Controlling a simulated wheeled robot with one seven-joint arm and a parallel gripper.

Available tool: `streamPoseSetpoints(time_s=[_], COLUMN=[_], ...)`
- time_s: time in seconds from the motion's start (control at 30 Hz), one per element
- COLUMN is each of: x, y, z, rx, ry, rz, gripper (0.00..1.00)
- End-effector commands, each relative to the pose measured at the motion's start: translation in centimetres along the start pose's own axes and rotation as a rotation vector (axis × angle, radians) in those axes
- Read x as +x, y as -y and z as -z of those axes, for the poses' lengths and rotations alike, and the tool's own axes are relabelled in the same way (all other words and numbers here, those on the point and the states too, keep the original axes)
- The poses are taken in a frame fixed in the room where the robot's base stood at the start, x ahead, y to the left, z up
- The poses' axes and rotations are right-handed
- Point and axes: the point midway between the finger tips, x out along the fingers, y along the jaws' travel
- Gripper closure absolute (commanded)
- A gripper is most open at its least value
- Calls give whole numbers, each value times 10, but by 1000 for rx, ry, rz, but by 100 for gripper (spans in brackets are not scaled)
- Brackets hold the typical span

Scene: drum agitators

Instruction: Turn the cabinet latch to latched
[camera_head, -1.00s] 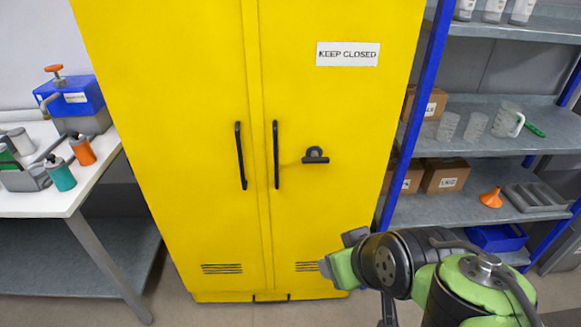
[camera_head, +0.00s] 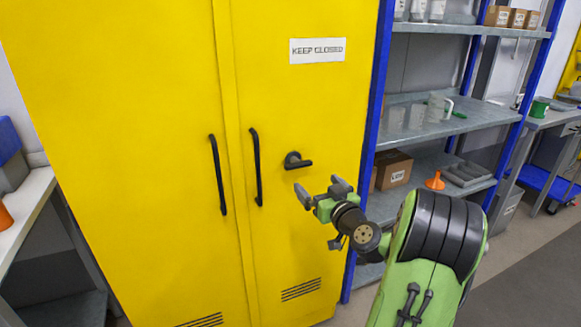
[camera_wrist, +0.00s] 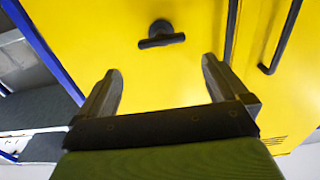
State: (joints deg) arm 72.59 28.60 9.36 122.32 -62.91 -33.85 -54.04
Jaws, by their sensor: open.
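The black cabinet latch (camera_head: 297,161) is on the right door of the yellow cabinet (camera_head: 130,130), right of the door handles. Its handle lies about level, pointing right in the head view. In the wrist view the latch (camera_wrist: 161,36) shows a round hub with a nearly level bar, ahead of the fingertips. My gripper (camera_head: 321,190) is open and empty, just below and in front of the latch, apart from it. In the wrist view its two fingers (camera_wrist: 160,72) frame bare yellow door below the latch.
Two long black handles, left (camera_head: 217,175) and right (camera_head: 256,167), stand upright at the door seam. A grey shelf rack (camera_head: 425,115) with blue posts is close on the right. A white table (camera_head: 25,210) is at the left.

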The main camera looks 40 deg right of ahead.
Motion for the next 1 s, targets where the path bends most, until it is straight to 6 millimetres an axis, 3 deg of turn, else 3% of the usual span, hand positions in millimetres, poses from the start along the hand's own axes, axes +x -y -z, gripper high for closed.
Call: streamPoseSetpoints(time_s=[0.3, 0.5, 0.83, 1.0], x=[82, 115, 122, 122], y=[2, 2, 2, 2], z=[2, 1, 0, 0], rx=[0, 1, 2, 2], ry=[-1, 0, 2, 2], rz=[5, 3, 2, 2], gripper=[0, 0, 0, 26])
